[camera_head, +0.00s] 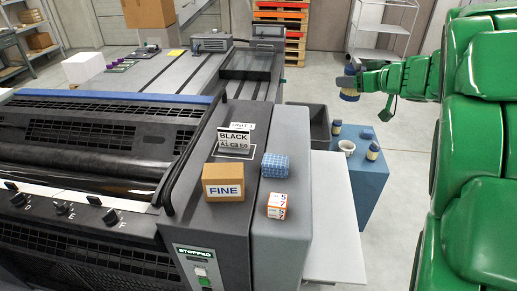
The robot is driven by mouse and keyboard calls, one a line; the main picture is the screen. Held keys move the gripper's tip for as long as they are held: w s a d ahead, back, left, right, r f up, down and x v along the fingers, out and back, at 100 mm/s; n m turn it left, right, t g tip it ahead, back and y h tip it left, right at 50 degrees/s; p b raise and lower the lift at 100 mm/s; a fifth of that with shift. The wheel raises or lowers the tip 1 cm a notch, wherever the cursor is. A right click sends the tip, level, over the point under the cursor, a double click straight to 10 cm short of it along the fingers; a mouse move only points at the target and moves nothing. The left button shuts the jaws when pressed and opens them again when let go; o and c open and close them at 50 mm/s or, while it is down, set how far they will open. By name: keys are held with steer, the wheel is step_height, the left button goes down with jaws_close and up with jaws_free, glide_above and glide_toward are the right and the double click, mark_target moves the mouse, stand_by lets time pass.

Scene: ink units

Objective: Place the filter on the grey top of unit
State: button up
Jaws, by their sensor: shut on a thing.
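My gripper (351,80) is at the upper right, at the end of my green arm. It is shut on a small tan and dark-blue piece (349,95), held in the air above the floor, to the right of the unit. It may be the filter, but it is too small to be sure. The unit (232,115) is a dark press with a grey top on its right end. On that top stand a sign reading BLACK (234,138), a brown FINE box (223,182), a blue patterned piece (275,166) and a white-and-orange box (277,206).
A blue stand (368,186) right of the unit bears a white cup (346,147) and small dark-capped bottles (373,152). A dark bin (318,139) and a pale flat surface (333,215) lie between. A pallet stack (296,14) and wire rack (383,28) stand behind.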

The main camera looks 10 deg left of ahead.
steer(key=s+a+n+g+y, duration=0.2)
steer(key=s+a, duration=0.1)
steer(key=a, duration=0.7)
steer(key=s+a+n+g+y, duration=0.1)
steer(key=s+a+n+g, duration=0.1)
steer(key=a, duration=0.7)
steer(key=shift+w+a+f, duration=0.75)
steer(key=shift+w+f, duration=1.45)
steer(key=shift+f, duration=0.3)
steer(key=shift+w+a+f, duration=0.75)
steer(key=shift+w+f, duration=1.4)
steer(key=shift+f, duration=0.4)
steer(key=shift+w+a+f, duration=0.75)
steer(key=shift+w+f, duration=1.45)
steer(key=shift+f, duration=1.8)
steer(key=shift+f, duration=0.15)
steer(key=o, duration=1.1)
